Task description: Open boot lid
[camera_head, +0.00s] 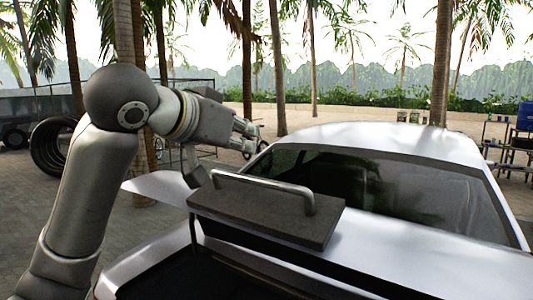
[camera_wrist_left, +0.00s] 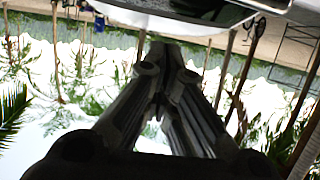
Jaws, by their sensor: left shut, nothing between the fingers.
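The white car (camera_head: 370,137) stands in front of me with its rear towards me. A dark slab with a metal bar handle (camera_head: 265,188) sits tilted on the boot lid (camera_head: 400,245). A dark opening (camera_head: 190,275) shows below the lid, so the lid looks raised; how far is hard to tell. My left gripper (camera_head: 248,140) is shut and empty, above and beyond the handle near the rear window, apart from the handle. In the left wrist view its fingertips (camera_wrist_left: 166,55) are together, with a white car panel (camera_wrist_left: 175,18) close past them. My right gripper is not in view.
Palm trunks (camera_head: 277,70) and a fence stand behind. Black tyres (camera_head: 50,147) are at the left. A rack with a blue container (camera_head: 525,115) stands at the far right.

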